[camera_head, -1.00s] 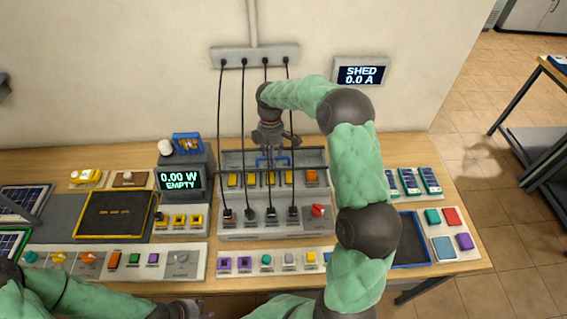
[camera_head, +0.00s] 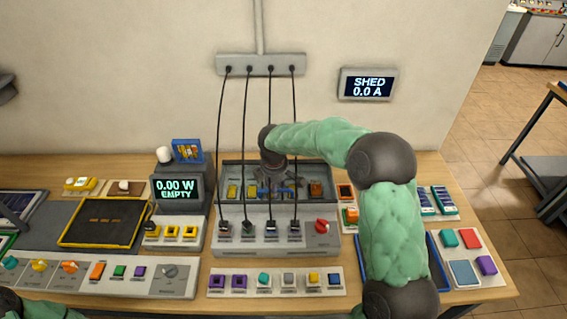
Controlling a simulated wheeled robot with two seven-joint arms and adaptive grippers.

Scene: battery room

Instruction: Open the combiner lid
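The combiner (camera_head: 265,240) is a grey box in the middle of the bench, with black cables plugged into its front part and a red knob at its right. Its rear compartment shows yellow and orange parts inside a grey frame, which seems to belong to the lid (camera_head: 322,170). The lid looks clear; how far it is raised is hard to tell. My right gripper (camera_head: 275,188) points down at the middle of this compartment, near small blue parts that may be the lid's handle. Its fingers blend into the dark background, so its grip is unclear. My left gripper is out of view.
A display box (camera_head: 178,190) reading "0.00 W EMPTY" stands left of the combiner. A button strip (camera_head: 276,282) lies in front. A blue-edged tray (camera_head: 440,265) is partly behind my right arm.

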